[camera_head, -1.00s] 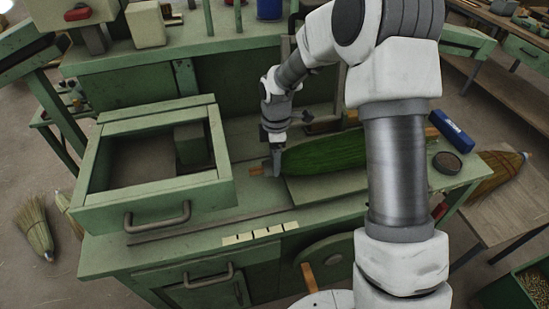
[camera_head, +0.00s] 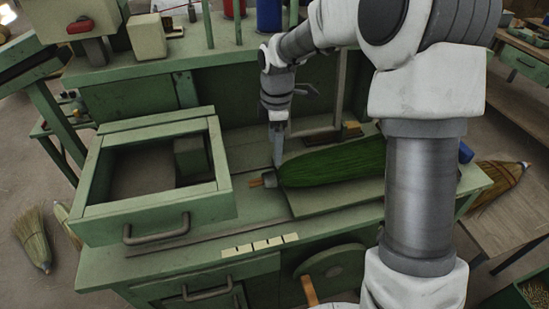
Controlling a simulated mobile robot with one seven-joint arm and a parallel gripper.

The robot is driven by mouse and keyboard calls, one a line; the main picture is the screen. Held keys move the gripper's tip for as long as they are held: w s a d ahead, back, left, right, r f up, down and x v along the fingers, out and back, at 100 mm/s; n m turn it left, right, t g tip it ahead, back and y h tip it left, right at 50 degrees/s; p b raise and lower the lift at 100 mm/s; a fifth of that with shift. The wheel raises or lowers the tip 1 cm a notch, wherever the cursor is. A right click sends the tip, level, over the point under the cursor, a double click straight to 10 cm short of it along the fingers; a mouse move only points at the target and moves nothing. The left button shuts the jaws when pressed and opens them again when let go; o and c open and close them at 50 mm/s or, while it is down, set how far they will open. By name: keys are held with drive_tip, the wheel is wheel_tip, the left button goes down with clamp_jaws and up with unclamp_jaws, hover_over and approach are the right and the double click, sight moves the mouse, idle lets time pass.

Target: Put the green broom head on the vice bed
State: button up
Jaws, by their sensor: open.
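The green broom head (camera_head: 330,165) lies on its side on the bench, over a flat green board (camera_head: 310,200). Its short brown and grey stub end (camera_head: 263,181) points left, and its right end is hidden behind my arm. My gripper (camera_head: 277,160) points down at the left end of the broom head, just behind the stub. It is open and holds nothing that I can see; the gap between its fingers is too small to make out. I cannot tell surely which part is the vice bed; a green frame (camera_head: 150,225) with a block (camera_head: 190,160) inside stands at the left.
A metal handle (camera_head: 157,231) sticks out of the frame's front. A round green disc (camera_head: 335,266) is on the bench front. A blue object (camera_head: 465,152) shows right of my arm. Bare bench top lies between frame and board.

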drive_tip(key=s+d+r+m+t, duration=0.1)
drive_tip(key=s+d+r+m, duration=0.25)
drive_tip(key=s+r, duration=0.3)
drive_tip(key=s+d+r+m+t, duration=0.2)
drive_tip(key=s+r+m, duration=0.3)
drive_tip(key=r, duration=0.2)
drive_tip(key=s+d+r+m+t, duration=0.1)
drive_tip(key=s+d+m, duration=0.3)
drive_tip(key=s+m, duration=0.6)
drive_tip(key=s+t, duration=0.1)
drive_tip(key=s, duration=0.2)
drive_tip(key=shift+s+d+r+t, duration=0.2)
drive_tip(key=shift+s+t, duration=0.1)
drive_tip(key=shift+s, duration=0.1)
